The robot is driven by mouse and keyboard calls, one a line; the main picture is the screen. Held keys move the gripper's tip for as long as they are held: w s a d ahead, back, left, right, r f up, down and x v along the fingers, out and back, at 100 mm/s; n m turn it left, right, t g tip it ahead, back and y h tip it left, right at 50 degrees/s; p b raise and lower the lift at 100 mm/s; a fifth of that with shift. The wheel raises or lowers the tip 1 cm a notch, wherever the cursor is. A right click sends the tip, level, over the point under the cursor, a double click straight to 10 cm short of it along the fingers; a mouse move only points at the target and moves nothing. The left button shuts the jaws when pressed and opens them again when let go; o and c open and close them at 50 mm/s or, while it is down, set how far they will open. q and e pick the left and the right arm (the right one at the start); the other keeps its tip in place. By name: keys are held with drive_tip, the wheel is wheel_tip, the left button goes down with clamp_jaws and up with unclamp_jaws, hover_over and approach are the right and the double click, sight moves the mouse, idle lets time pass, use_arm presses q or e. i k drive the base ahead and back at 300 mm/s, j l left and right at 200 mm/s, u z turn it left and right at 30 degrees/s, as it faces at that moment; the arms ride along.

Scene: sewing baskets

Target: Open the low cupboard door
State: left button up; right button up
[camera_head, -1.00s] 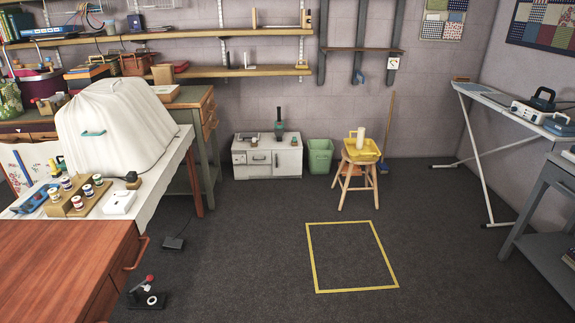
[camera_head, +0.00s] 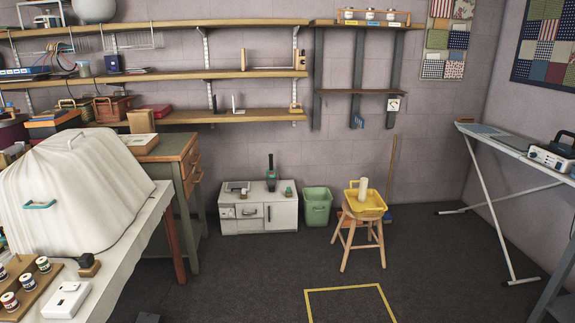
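A low white cupboard (camera_head: 258,208) stands on the floor against the back wall, left of the green bin. Its front has a door with a dark handle (camera_head: 268,213) and, to the left, smaller panels with handles. The door looks shut. A dark green bottle-like object (camera_head: 271,173) and a few small items stand on its top. Neither of my grippers shows in the view.
A green bin (camera_head: 316,207) stands close to the cupboard's right side. A wooden stool (camera_head: 362,234) holds a yellow tray (camera_head: 365,203). A green workbench (camera_head: 185,180) and a white-covered table (camera_head: 120,250) stand at left. Dark floor before the cupboard is clear, with a yellow taped outline (camera_head: 345,288).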

sight(280, 214)
drive_tip(key=i+u, duration=0.3)
drive_tip(key=i, duration=1.85)
